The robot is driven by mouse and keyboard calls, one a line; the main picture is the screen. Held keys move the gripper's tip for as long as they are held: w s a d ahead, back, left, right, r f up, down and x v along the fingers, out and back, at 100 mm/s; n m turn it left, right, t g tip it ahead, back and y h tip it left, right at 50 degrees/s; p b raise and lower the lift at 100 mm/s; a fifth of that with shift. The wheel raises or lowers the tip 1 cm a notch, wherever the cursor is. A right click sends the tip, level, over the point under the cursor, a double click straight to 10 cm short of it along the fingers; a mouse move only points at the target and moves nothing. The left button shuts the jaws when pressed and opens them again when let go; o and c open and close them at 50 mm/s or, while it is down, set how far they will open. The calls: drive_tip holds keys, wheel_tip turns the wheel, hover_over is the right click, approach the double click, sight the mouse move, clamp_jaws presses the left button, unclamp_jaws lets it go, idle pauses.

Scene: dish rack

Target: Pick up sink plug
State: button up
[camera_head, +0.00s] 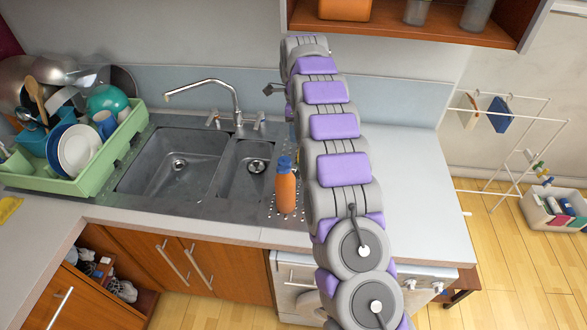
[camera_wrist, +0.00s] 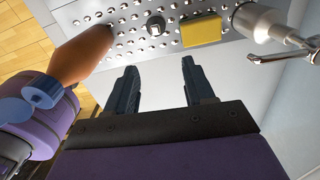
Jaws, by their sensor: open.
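A small dark grey plug-like piece (camera_wrist: 155,25), likely the sink plug, sits on the perforated metal drainboard (camera_wrist: 112,38) in the wrist view. My gripper (camera_wrist: 158,63) is open and empty, its two dark fingers pointing toward the drainboard. The plug is ahead of the fingertips, roughly between their lines and apart from them. In the head view my arm hides most of the area around my gripper, and I cannot make out the plug there.
A yellow sponge (camera_wrist: 201,31) lies close to the plug's right. An orange bottle (camera_head: 286,188) stands on the drainboard, near my gripper's left in the wrist view (camera_wrist: 82,55). The faucet (camera_head: 215,88) rises behind the sink basins (camera_head: 175,165). A green dish rack (camera_head: 100,165) stands left.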

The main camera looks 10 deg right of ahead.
drive_tip(key=b, duration=0.2)
hover_over(294, 168)
drive_tip(key=f, duration=0.9)
drive_tip(key=shift+w+d+f, duration=0.15)
drive_tip(key=shift+w+f, duration=0.2)
drive_tip(key=shift+d+f, duration=0.1)
drive_tip(key=shift+f, duration=0.55)
drive_tip(key=f, duration=0.3)
drive_tip(key=f+b, duration=0.1)
drive_tip(key=f, duration=0.1)
drive_tip(key=shift+s+a, duration=0.2)
drive_tip(key=shift+a, duration=0.1)
drive_tip(key=shift+r, duration=0.1)
drive_tip(key=shift+c, duration=0.3)
clamp_jaws()
